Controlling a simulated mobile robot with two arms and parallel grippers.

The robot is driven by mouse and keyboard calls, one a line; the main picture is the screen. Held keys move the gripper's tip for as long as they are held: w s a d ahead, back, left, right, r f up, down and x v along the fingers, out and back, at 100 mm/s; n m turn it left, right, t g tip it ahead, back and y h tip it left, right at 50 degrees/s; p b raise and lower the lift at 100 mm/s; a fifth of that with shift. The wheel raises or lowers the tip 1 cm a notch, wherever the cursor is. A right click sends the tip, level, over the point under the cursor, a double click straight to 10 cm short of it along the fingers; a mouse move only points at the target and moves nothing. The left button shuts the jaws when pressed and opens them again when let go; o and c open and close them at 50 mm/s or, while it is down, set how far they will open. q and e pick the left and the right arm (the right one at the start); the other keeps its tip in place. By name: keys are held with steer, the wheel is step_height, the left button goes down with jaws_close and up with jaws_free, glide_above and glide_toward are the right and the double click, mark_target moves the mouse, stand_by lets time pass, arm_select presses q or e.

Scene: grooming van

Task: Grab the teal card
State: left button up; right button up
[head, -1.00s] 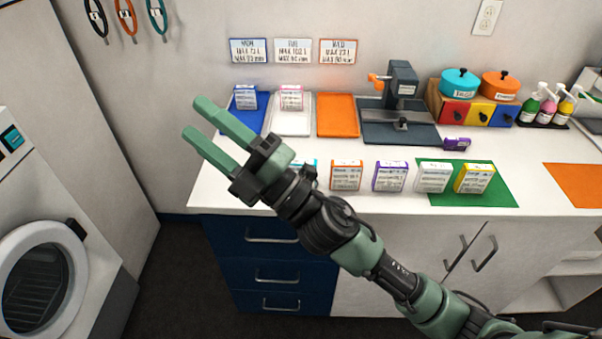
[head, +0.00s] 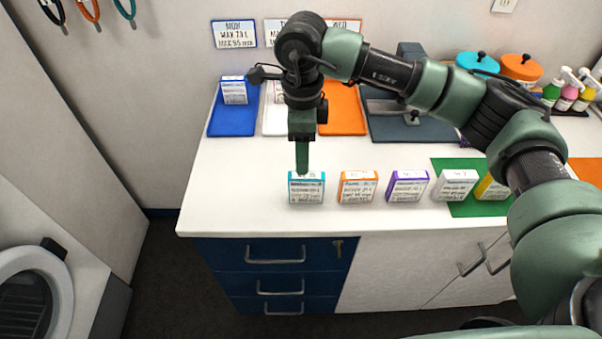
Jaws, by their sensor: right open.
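The teal card (head: 306,190) stands upright near the front edge of the counter, at the left end of a row of cards. It has a teal border and a white printed face. My right gripper (head: 302,172) points down right over and behind the teal card. One finger shows, its tip at the card's top edge; the other finger is hidden in line with it. The jaws are open, and I cannot tell whether they straddle the card. My left gripper is not in view.
An orange card (head: 357,187), a purple card (head: 407,186), a white card (head: 455,186) and a yellow card (head: 490,188) stand to the right. Behind are a blue tray (head: 233,125) and an orange tray (head: 345,124). The counter left of the teal card is clear.

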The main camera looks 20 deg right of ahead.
mark_target(306, 177)
steer(key=shift+s+d+f+p, duration=0.1)
steer(key=shift+s+f+p, duration=0.6)
steer(key=shift+s+f, duration=0.35)
steer(key=f, duration=0.2)
steer(key=f+p, duration=0.1)
steer(key=shift+w+d, duration=0.2)
steer(key=shift+w, duration=0.05)
steer(key=shift+f, duration=0.8)
jaws_close()
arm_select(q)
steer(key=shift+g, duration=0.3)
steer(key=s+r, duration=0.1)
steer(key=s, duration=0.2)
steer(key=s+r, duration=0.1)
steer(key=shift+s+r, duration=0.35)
arm_select(e)
steer(key=shift+a, duration=0.1)
